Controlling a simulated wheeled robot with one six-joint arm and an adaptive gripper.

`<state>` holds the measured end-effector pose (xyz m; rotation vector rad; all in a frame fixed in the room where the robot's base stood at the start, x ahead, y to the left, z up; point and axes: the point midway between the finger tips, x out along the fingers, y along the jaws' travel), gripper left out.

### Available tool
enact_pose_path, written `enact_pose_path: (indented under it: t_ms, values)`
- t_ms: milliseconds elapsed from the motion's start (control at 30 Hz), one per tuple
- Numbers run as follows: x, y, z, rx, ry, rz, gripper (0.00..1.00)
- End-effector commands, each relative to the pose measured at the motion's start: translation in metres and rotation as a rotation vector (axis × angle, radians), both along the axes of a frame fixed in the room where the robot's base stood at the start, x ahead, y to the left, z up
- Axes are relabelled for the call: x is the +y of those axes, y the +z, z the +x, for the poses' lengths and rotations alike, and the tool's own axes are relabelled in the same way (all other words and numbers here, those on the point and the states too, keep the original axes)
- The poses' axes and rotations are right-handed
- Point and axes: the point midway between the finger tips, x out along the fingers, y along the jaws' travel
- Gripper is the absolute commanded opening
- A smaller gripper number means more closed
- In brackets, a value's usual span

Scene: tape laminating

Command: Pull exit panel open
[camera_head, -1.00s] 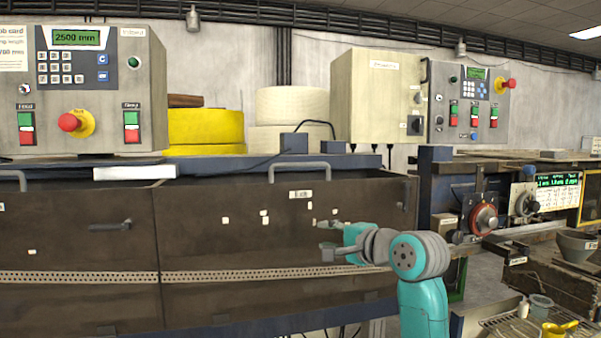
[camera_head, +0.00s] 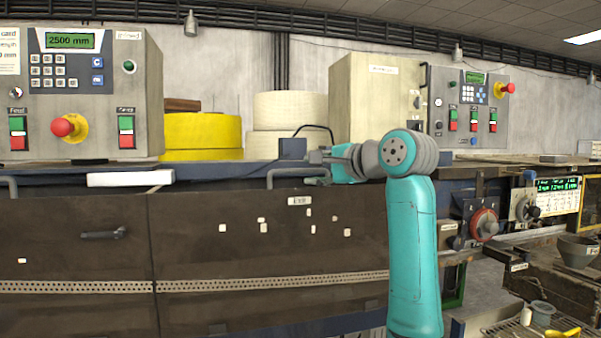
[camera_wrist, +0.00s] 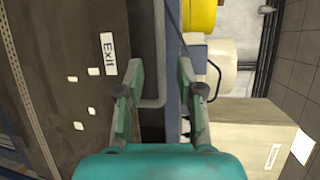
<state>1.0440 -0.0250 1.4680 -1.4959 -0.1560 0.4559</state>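The exit panel (camera_head: 250,255) is a dark brown panel with a white "Exit" label (camera_head: 299,201), and it appears closed. Its grey bar handle (camera_head: 283,171) stands at the top edge, with its right part behind my gripper. My gripper (camera_head: 318,168) is at the right part of the handle, level with the panel's top. In the wrist view, my gripper (camera_wrist: 160,72) is open, with one finger on each side of the handle bar (camera_wrist: 159,45). A gap shows between each finger and the bar; whether either touches is unclear. The panel (camera_wrist: 60,60) lies to the left there.
A second brown panel (camera_head: 75,225) with a dark handle adjoins on the left. Yellow (camera_head: 203,133) and white (camera_head: 291,108) rolls and a beige cabinet (camera_head: 370,100) stand behind. A red-ringed dial (camera_head: 484,224) is at the right. The space before the panel is free.

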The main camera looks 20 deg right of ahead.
Motion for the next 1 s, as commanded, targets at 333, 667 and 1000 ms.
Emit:
enact_pose_path:
  t_ms: [333,667,1000]
  values:
    - [0.018,-0.008,0.043,0.000,0.001,0.001,0.37]
    - [0.021,-0.010,0.049,-0.001,0.000,0.000,0.37]
    - [0.021,-0.010,0.049,-0.001,0.000,0.000,0.00]
